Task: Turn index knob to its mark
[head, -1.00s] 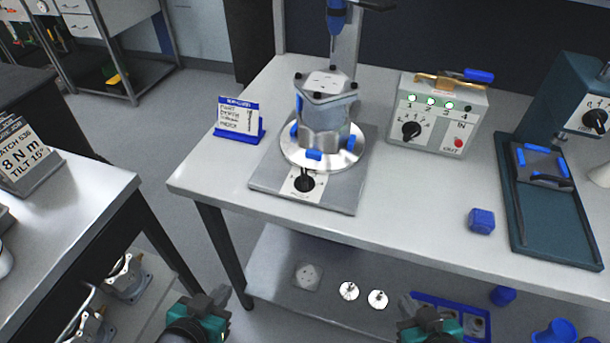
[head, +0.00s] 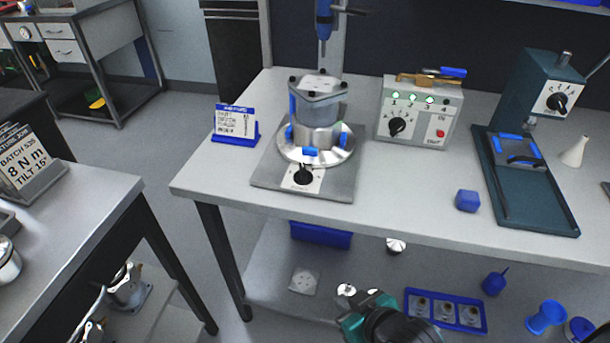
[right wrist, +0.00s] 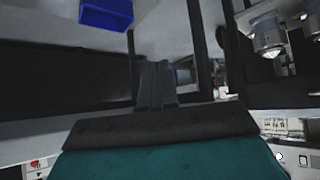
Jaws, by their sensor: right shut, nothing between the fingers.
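The label on the index knob cannot be read. A black knob (head: 303,175) sits on a white marked plate at the front of the fixture base (head: 335,187), below a round metal plate carrying a grey housing (head: 318,108). A third knob (head: 557,101) is on the teal press at the right. My right gripper (head: 350,293) is low in front of the bench, well away from these knobs. Its closed, empty fingers show in the right wrist view (right wrist: 157,83). My left gripper is out of view.
A blue-framed sign (head: 235,124) stands left of the fixture. A blue block (head: 467,201) lies near the bench's front edge. A screwdriver (head: 323,20) hangs above the housing. The lower shelf holds a blue tray (head: 472,318) and loose parts. Floor is clear left of the bench.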

